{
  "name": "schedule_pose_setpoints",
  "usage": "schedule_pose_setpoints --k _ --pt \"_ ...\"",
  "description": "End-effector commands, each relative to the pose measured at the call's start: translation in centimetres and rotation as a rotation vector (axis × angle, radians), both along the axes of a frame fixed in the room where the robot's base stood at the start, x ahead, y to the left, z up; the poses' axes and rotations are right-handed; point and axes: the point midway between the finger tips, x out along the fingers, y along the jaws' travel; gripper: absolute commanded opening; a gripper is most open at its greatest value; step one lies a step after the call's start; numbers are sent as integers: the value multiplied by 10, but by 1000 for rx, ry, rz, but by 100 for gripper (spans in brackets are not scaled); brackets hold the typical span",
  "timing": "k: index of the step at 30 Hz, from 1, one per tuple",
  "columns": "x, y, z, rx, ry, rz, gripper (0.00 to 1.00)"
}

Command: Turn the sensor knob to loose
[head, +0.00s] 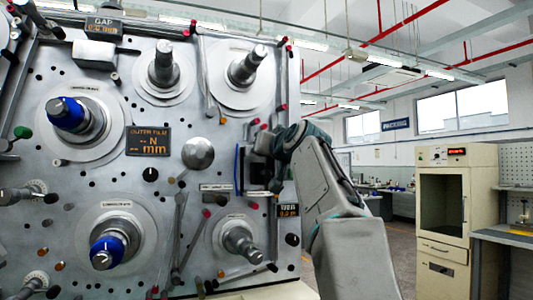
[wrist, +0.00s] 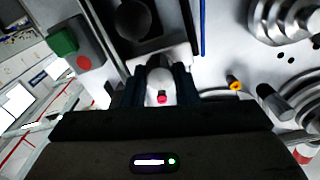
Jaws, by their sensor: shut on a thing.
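The sensor knob (wrist: 160,78) is a pale grey, rounded piece with a red mark on its near end, seen in the wrist view. My gripper (wrist: 159,90) is shut on it, with one dark finger on each side. In the head view my gripper (head: 268,145) reaches the right part of the machine panel (head: 185,215), at a dark sensor box (head: 258,172). My arm and gripper hide the knob there. I cannot read the knob's setting or any label for loose.
Blue-cored spindles (head: 68,114) and bare steel spindles (head: 163,68) stick out of the panel.

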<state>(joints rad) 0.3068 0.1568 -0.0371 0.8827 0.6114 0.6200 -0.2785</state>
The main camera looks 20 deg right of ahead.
Motion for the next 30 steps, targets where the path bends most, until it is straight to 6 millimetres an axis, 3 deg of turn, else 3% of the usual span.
schedule_pose_setpoints --k 16,17,19,30 --pt "0 0 -1 -25 3 0 4" --pt "0 0 -1 -25 3 0 32" --pt "0 0 -1 -25 3 1 48" --pt "-5 0 0 -24 0 -1 48"
